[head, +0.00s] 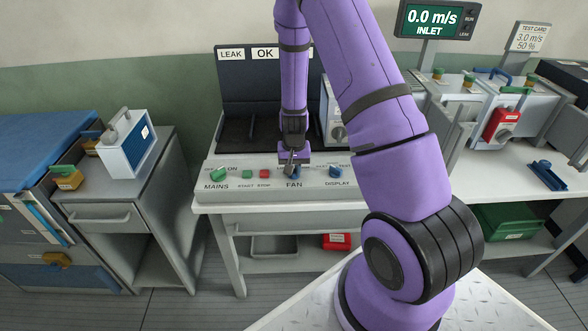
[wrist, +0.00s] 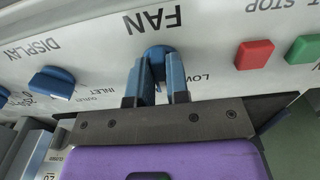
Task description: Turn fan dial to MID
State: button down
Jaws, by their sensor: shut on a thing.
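The blue fan dial (head: 296,175) sits on the sloped front of the light control panel, above the word FAN. In the wrist view, which shows the panel upside down, the fan dial (wrist: 158,51) is between my two blue fingertips. My gripper (wrist: 158,68) is shut on it; in the head view my gripper (head: 291,165) reaches down to the dial from above. A LOW label (wrist: 192,77) shows beside one finger. My fingers hide most of the dial and the other labels, so I cannot tell its setting.
The red stop button (head: 264,174) and green start button (head: 247,174) are left of the dial, with the green mains knob (head: 218,174) beyond. The blue display knob (head: 336,171) is to the right. A screen (head: 437,18) reads 0.0 m/s INLET.

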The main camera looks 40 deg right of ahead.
jog(key=c, duration=1.1)
grip_release()
notch_tip(320, 180, up, 11)
jog(key=s+a+r+n+t, duration=0.1)
jog(key=s+a+r, duration=0.2)
jog(key=r, duration=0.4)
jog(key=s+a+r+n+t, duration=0.1)
jog(key=s+a+r, duration=0.2)
jog(key=r, duration=0.4)
jog(key=s+a+r+n+t, duration=0.1)
jog(key=s+a+r, duration=0.2)
jog(key=r, duration=0.5)
jog(key=s+a+r+n+t, duration=0.1)
jog(key=s+r, duration=0.3)
jog(key=s, duration=0.4)
jog(key=s+a+r+n+t, duration=0.1)
jog(key=s+a+r+n, duration=0.1)
jog(key=s+r, duration=0.3)
jog(key=s, duration=0.4)
jog(key=shift+a+n, duration=0.4)
